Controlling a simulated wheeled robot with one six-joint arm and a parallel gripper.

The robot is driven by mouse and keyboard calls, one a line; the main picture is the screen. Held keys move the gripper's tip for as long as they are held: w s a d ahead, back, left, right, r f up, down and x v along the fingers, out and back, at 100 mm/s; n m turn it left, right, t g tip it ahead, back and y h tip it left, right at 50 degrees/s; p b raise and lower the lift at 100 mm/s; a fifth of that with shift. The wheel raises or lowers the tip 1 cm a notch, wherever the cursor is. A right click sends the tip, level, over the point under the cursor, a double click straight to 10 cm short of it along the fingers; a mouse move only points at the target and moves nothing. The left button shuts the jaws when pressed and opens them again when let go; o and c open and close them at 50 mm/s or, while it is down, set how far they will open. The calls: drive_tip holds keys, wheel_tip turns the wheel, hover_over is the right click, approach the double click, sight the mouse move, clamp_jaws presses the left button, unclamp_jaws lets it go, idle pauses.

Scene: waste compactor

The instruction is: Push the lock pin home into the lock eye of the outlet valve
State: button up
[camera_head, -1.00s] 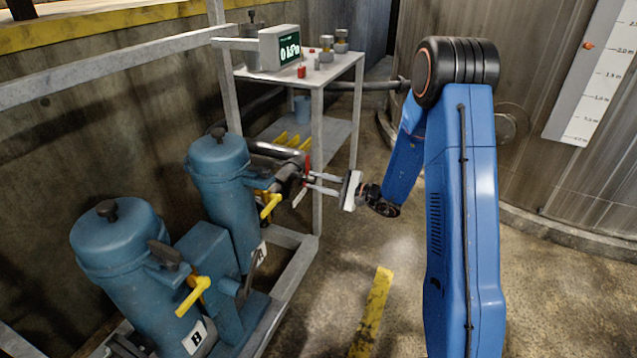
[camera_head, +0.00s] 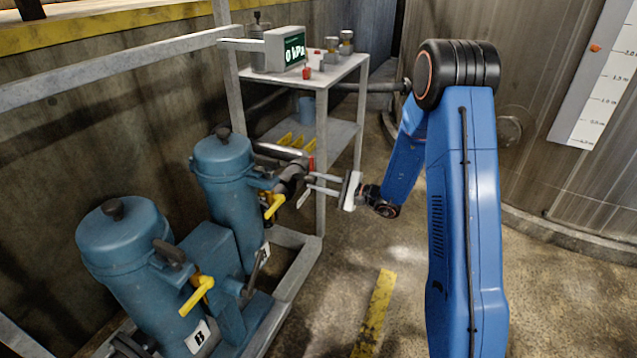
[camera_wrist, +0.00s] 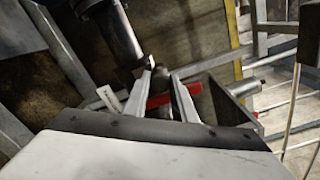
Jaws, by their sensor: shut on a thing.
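My gripper (camera_head: 312,182) reaches left to the pipework beside the rear blue canister. In the wrist view its two pale fingers (camera_wrist: 168,88) are closed on a small, dark part that I take for the lock pin (camera_wrist: 184,100), mostly hidden between them. A red bar (camera_wrist: 158,101) crosses at the fingers, and a white tag (camera_wrist: 109,98) hangs to their left. The outlet valve (camera_head: 291,178) is the dark fitting at the fingertips. The lock eye cannot be made out, so I cannot tell how deep the pin sits.
Two blue canisters (camera_head: 222,160) with yellow levers (camera_head: 275,205) stand at left in a grey frame. A large tank (camera_head: 560,160) is at right.

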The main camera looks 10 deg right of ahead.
drive_tip(key=o, duration=1.1)
drive_tip(key=shift+c, duration=0.4)
drive_tip(key=v, duration=0.7)
